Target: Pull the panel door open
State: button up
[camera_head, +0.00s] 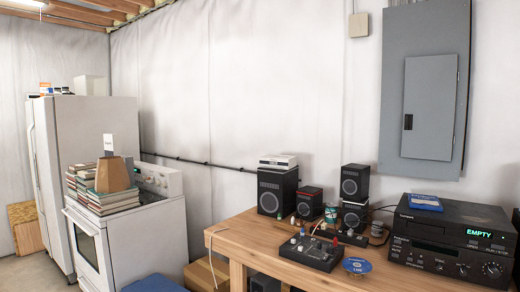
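The grey electrical panel (425,40) is mounted on the white wall at the upper right of the head view. Its lighter grey panel door (430,95) looks shut, lying flat in the panel face. A dark latch (408,122) sits on the door's left edge, and small hinge marks show along its right edge. My gripper is not in view, and nothing touches the door.
A wooden table (243,243) stands below the panel. It carries a black player (450,250) reading EMPTY, a blue box (426,201), several speakers (272,192) and a small mixer (311,251). A white stove (135,240) and fridge (85,135) stand at left.

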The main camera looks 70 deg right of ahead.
aim_at(430, 83)
jog(key=z, duration=3.15)
jog(key=i, duration=1.65)
jog(key=z, duration=0.05)
